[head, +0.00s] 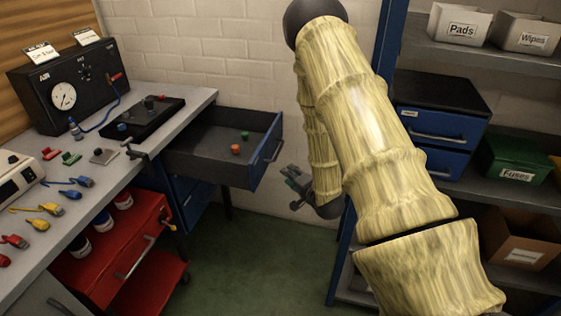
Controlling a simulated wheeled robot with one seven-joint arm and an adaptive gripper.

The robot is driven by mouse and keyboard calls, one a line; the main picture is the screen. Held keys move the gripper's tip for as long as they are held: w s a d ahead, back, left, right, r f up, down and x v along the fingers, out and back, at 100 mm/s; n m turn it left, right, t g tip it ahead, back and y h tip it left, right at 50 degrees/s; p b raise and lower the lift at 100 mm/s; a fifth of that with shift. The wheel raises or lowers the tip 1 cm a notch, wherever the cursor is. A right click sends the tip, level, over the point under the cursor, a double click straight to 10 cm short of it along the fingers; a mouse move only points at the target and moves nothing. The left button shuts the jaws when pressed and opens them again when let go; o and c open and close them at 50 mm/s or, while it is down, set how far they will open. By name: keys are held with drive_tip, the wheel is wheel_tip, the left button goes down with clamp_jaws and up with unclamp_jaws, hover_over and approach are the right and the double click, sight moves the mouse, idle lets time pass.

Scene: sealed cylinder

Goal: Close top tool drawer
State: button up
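The top tool drawer (205,143) is pulled out from under the workbench, a dark open box with a blue front. Its bar handle (273,151) is on the front. A green piece and an orange piece lie inside it. My gripper (290,188) is to the right of the drawer front and a little lower in the picture, apart from the handle. Its fingers look spread, with nothing between them. My arm hides part of the wall and shelf behind it.
The grey workbench (110,170) holds a gauge box (70,85), a black tray (150,115) and several coloured connectors. A red cart (120,255) stands below it. A shelf unit with a blue post (340,250) is at right. Green floor is clear between.

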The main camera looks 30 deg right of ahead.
drive_tip(key=w+d+r+m+t, duration=0.1)
drive_tip(key=w+d, duration=0.2)
drive_tip(key=w, duration=0.9)
drive_tip(key=shift+w+d+p, duration=0.15)
drive_tip(key=shift+d+p, duration=0.05)
drive_tip(key=shift+p, duration=0.15)
drive_tip(key=shift+r, duration=0.1)
clamp_jaws()
